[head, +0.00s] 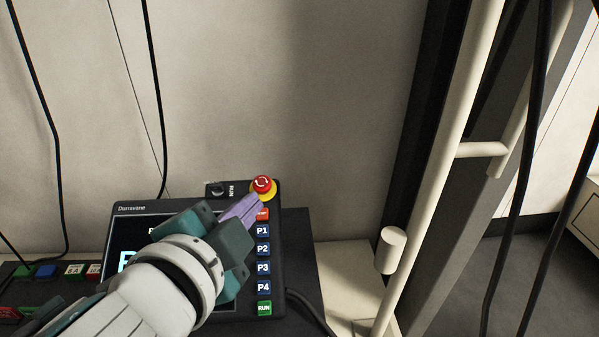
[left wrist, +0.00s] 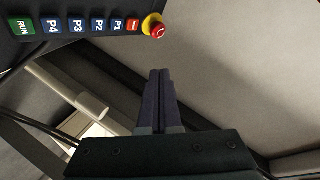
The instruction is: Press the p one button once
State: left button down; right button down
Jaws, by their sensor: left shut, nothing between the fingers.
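The blue P1 button (head: 262,231) is in the column of buttons on the right side of the dark control panel (head: 283,270). In the left wrist view the P1 button (left wrist: 118,25) shows at the top, beside the red button (left wrist: 134,26). My left gripper (head: 254,204) is shut and empty, its purple fingers in front of the panel's upper right, close to the red button (head: 263,214). In the left wrist view the fingers (left wrist: 161,74) point below the button row. I cannot tell whether they touch the panel. My right gripper is not in view.
A red emergency stop (head: 263,184) with a yellow base sits above the red button. Blue P2 (head: 263,249), P3 (head: 263,268) and P4 (head: 263,287) and a green RUN button (head: 264,308) lie below P1. A pale pipe frame (head: 450,150) stands at right.

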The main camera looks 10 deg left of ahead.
aim_at(262, 231)
pick_arm(q)
jog(key=w+f+b, duration=0.1)
jog(key=f+b, duration=0.1)
jog(key=w+f+b, duration=0.1)
jog(key=f+b, duration=0.1)
jog(key=w+f+b, duration=0.1)
jog(key=f+b, duration=0.1)
jog(key=shift+a+f+b, duration=0.3)
jog(key=shift+a+b, duration=0.05)
jog(key=shift+a, duration=0.05)
jog(key=shift+w+a+f+b, duration=0.15)
jog(key=shift+w+f+b, duration=0.3)
jog(key=shift+f+b, duration=0.2)
dwell(1.3)
jog(key=shift+w+f, duration=0.2)
jog(key=shift+f, duration=0.15)
jog(key=shift+w+a+f+b, duration=0.1)
jog(key=shift+w+f+b, duration=0.05)
jog(key=shift+f+b, duration=0.4)
dwell(0.5)
jog(key=shift+r, duration=0.2)
jog(key=shift+s+r+p, duration=0.4)
jog(key=shift+r+p, duration=0.3)
jog(key=shift+p, duration=0.1)
